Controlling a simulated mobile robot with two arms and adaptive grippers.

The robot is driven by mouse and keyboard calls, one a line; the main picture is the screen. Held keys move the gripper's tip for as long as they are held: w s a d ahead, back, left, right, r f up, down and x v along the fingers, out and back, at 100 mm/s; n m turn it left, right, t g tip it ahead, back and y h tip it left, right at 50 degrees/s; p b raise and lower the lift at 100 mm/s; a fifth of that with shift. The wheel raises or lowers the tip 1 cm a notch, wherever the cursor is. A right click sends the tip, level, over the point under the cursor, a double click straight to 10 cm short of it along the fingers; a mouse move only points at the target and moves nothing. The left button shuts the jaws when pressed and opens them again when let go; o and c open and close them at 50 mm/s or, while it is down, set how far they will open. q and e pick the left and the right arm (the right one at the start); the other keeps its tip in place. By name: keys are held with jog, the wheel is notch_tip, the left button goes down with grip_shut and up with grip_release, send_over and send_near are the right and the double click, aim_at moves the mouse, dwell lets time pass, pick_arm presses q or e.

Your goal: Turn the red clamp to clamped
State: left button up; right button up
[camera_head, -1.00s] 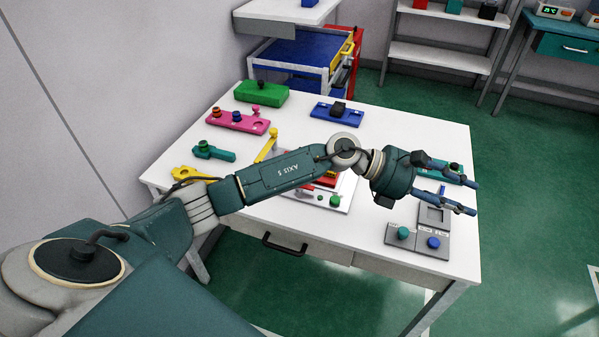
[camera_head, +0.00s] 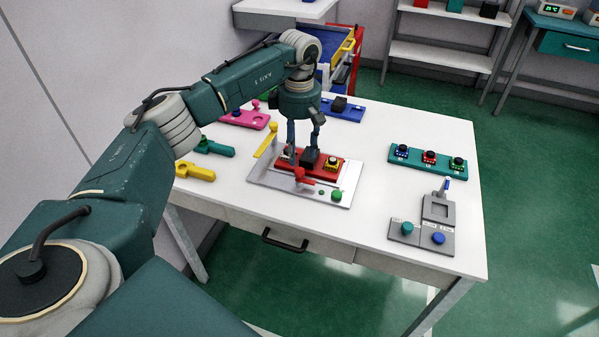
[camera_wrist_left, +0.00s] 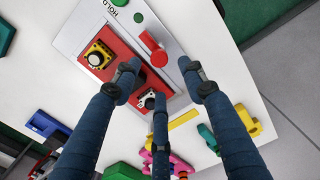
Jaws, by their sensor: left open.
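The red clamp (camera_head: 302,176) has a round knob and sits at the front of the grey fixture plate (camera_head: 272,181). It also shows in the left wrist view (camera_wrist_left: 152,46), beside a red block (camera_wrist_left: 119,66). My left gripper (camera_head: 304,143) points down over the back left of the fixture, above the red block. Its fingers are spread and empty, and the left wrist view shows the gripper (camera_wrist_left: 160,84) with the clamp beyond its fingertips, apart from them. Contact with the block cannot be told. My right gripper is not in view.
A teal tray (camera_head: 428,160) and a grey holder (camera_head: 407,237) lie to the right. The table between them is clear.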

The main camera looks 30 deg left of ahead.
aim_at(300, 170)
pick_arm(q)
notch_tip(300, 170, down, 7)
jog(key=b, duration=0.4)
jog(key=shift+r, duration=0.2)
jog(key=shift+d, duration=0.1)
grip_shut()
